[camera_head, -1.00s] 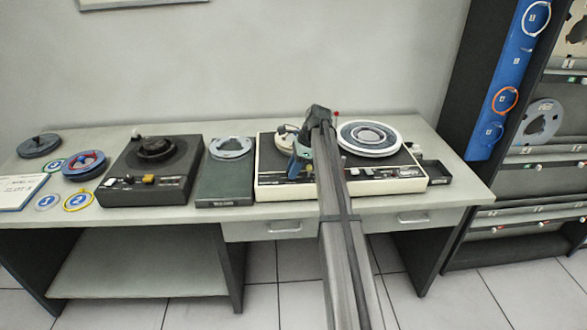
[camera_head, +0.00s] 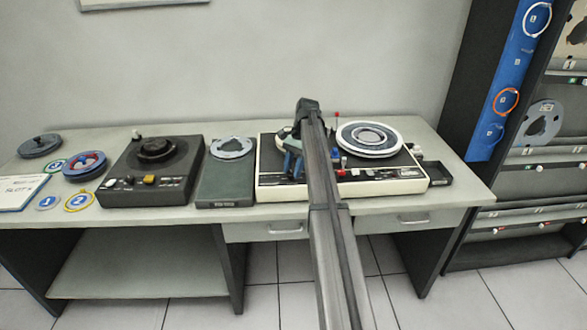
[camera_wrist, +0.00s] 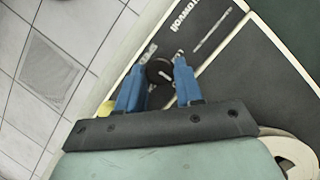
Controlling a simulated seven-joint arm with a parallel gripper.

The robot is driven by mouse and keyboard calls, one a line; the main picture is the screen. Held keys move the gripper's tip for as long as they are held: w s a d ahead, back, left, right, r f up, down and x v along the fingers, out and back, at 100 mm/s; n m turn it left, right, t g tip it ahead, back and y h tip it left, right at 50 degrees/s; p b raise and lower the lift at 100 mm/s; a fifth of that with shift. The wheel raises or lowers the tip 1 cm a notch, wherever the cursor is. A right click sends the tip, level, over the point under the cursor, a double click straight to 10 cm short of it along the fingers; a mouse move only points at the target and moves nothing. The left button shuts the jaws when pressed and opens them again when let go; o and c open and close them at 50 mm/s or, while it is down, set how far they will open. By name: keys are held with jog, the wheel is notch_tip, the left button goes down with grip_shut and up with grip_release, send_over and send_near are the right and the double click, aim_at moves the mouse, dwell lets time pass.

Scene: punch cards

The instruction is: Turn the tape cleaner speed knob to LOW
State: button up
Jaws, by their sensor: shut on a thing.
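The tape cleaner is a cream-edged machine (camera_head: 390,186) with a dark top, standing on the table in the head view. Its dark round knob (camera_wrist: 160,71) carries a white pointer mark and sits between my blue fingers in the wrist view. My gripper (camera_wrist: 163,68) is shut on the knob, with one finger on each side. White lettering lies on the dark panel beside the knob, too small and tilted to read surely. In the head view my gripper (camera_head: 293,163) is over the left front of the machine, and the knob is hidden there.
A green-grey box (camera_head: 224,188) and a black deck (camera_head: 140,190) stand to the left. A small black tray (camera_head: 440,178) is at the right.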

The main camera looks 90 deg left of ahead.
jog(key=shift+n+t, duration=0.4)
jog(key=shift+n, duration=0.7)
jog(key=shift+s, duration=0.1)
jog(key=o, duration=1)
jog(key=shift+o, duration=0.2)
